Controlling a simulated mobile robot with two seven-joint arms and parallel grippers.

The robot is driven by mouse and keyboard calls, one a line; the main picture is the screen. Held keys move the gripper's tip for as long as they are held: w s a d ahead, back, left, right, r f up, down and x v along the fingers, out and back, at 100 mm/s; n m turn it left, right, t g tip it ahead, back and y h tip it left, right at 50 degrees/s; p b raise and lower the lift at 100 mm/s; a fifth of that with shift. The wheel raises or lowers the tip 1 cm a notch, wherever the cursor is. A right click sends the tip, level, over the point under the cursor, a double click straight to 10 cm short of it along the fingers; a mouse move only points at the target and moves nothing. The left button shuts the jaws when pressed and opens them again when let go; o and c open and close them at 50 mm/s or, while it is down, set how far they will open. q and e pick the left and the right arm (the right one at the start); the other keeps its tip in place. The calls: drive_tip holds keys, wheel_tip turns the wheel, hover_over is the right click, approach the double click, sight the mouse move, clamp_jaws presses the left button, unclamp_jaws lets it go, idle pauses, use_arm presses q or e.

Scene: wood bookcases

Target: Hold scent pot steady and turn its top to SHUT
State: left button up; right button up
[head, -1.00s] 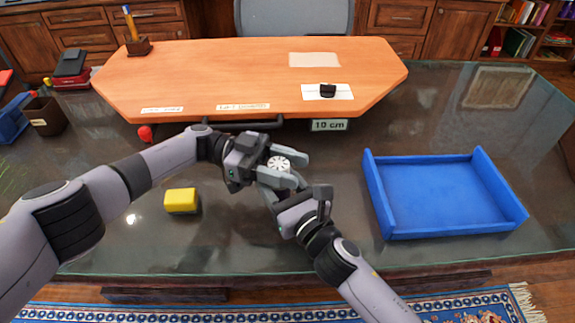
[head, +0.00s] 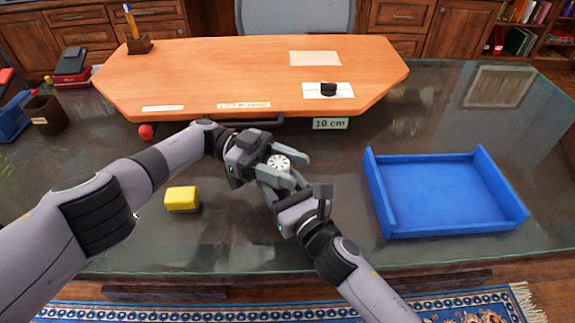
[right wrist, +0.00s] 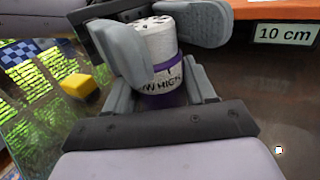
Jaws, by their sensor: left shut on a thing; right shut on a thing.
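The scent pot (head: 279,162) has a white slotted top and shows small between my grippers in the head view. In the right wrist view the pot (right wrist: 157,45) is large and a little tilted, with a purple band, white part and purple lower body. Part of its lettering reads "HIGH"; the word SHUT does not show. My left gripper (head: 288,168) is shut around the upper part of the pot. My right gripper (head: 270,183) is shut on the lower part from the front right. The fingers hide much of the pot's sides.
A yellow block (head: 182,198) lies on the glass desk to the left. An open blue tray (head: 450,231) stands right. Glass around the arms is clear.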

sight(287, 165)
use_arm(q)
drive_tip(key=o, duration=1)
drive_tip(key=shift+w+f, duration=0.1)
drive_tip(key=shift+r, duration=0.2)
drive_tip(key=shift+r, duration=4.9)
